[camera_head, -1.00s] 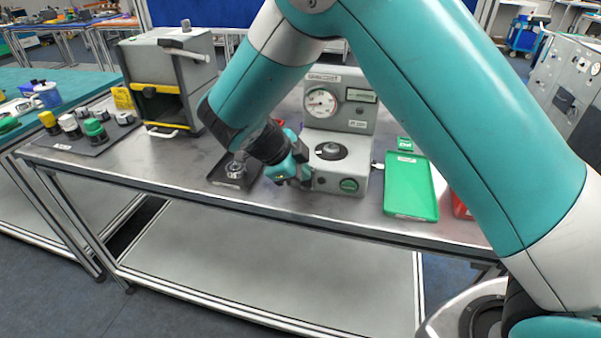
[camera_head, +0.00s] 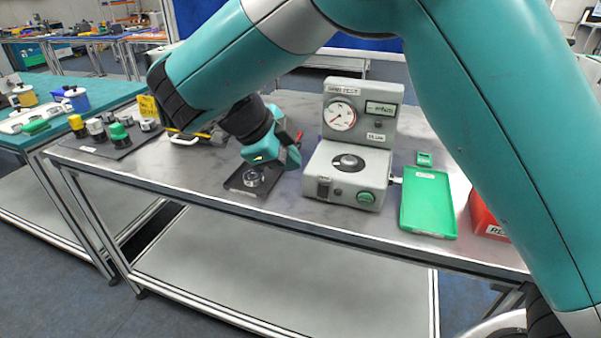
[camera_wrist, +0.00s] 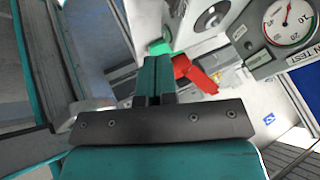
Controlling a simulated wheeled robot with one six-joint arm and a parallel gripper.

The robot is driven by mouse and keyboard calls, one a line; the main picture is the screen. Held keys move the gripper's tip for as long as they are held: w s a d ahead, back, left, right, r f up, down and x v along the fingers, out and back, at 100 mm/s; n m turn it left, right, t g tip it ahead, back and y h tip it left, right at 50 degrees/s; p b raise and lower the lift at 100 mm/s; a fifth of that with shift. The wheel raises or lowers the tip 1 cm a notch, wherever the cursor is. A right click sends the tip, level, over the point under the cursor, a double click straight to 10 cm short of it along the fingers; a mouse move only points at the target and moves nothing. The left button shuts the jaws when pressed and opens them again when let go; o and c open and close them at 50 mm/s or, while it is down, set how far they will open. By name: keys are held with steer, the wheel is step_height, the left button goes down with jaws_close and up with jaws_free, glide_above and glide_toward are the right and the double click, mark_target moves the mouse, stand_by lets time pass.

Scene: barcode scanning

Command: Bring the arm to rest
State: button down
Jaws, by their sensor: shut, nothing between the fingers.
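My gripper (camera_head: 284,158) hangs above the metal workbench (camera_head: 190,165), at the end of my teal arm, which crosses the upper part of the head view. It is shut and empty, and its closed fingers also show in the wrist view (camera_wrist: 154,80).
A green tray (camera_head: 428,205) and a red bin (camera_head: 484,217) stand right of the tester. Several coloured-capped parts stand on a dark mat (camera_head: 108,147) at the left. A yellow sign (camera_head: 150,110) is behind. The bench front between black tray and mat is clear.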

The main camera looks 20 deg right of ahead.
steer(key=shift+a+r, duration=0.1)
steer(key=shift+r, duration=0.15)
steer(key=s+d+r+n+y, duration=0.3)
steer(key=s+d+n+y, duration=0.25)
steer(key=n, duration=0.95)
steer(key=s+a+n+y, duration=0.1)
steer(key=s+n+y, duration=0.1)
steer(key=s+n, duration=0.5)
steer(key=s+a+r+n+g+y, duration=0.1)
steer(key=s+a+n+y, duration=0.1)
steer(key=s+n, duration=0.6)
steer(key=s+y, duration=0.1)
steer(key=s, duration=0.2)
steer(key=shift+s+a+n+y, duration=0.2)
steer(key=shift+n+y, duration=0.1)
steer(key=shift+y, duration=0.05)
